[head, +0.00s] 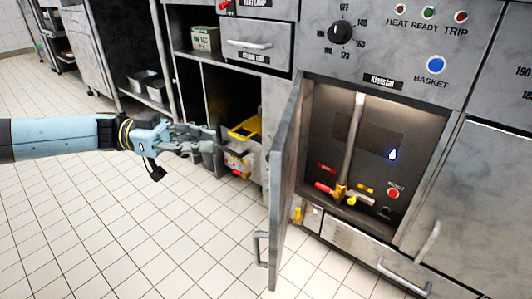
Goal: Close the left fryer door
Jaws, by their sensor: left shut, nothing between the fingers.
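The left fryer door (284,190) is a grey metal panel hinged at the left of the fryer opening. It stands open, swung out into the room, and its bar handle (261,248) shows low on its left side. Behind it the fryer cabinet (360,150) is exposed, with a pipe and red and yellow valve handles (340,192) inside. My left gripper (213,147) is shut and empty, reaching in from the left. In the picture it is left of the door, with a gap between them. My right gripper is out of view.
The fryer panel above carries a black dial (340,32) and a blue button (436,65). A closed right door (465,215) is beside the opening. Left of the door, an open cabinet holds a yellow item (245,130). The tiled floor (130,235) at lower left is clear.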

